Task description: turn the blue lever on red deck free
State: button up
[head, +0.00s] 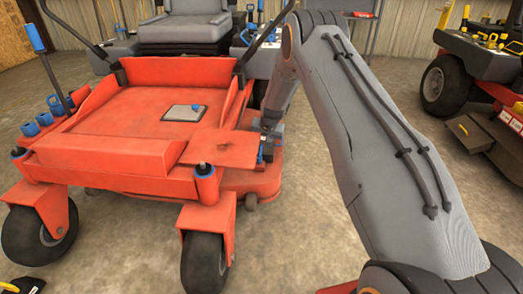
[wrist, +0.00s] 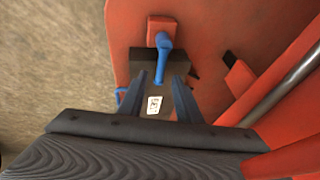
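The blue lever (wrist: 163,55) shows in the wrist view, attached to a small red block (wrist: 162,25) on the red deck (wrist: 125,35). Its free end points down toward my gripper. My gripper (wrist: 164,80) is open, with one finger on each side of the lever's lower end and no clear contact. A dark block lies behind the lever, and a small white label (wrist: 154,104) shows between the fingers. In the head view my gripper (head: 268,140) is low at the right side of the red mower, by the deck (head: 262,182); the lever cannot be clearly made out there.
In the wrist view a metal bar (wrist: 285,85) and red frame parts are close on the right; bare floor (wrist: 50,60) lies left. The mower's front wheel (head: 204,262) stands near the deck. Another machine (head: 470,85) stands at the right.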

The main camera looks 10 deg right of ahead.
aim_at(261, 150)
jog(key=shift+b+x, duration=0.55)
jog(key=shift+x, duration=1.4)
grip_shut()
